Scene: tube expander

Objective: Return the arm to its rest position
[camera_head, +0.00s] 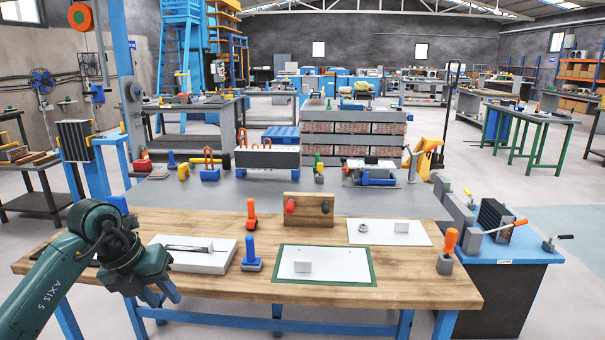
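My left arm comes in from the lower left. Its dark green gripper (162,292) hangs over the front left edge of the wooden bench (420,291), pointing down. I see nothing held in it, but its fingers are small and partly overlapped, so their opening is unclear. A white block (205,262) with a dark rod-like tool (186,248) on it lies just right of the gripper, apart from it. My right arm and gripper are not in view.
On the bench are a blue-handled tool (250,254), a green-edged white plate (338,266), a wooden block (308,209) with red and black knobs, a white sheet (372,235) and an orange-handled tool (446,248). The bench's front right is clear.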

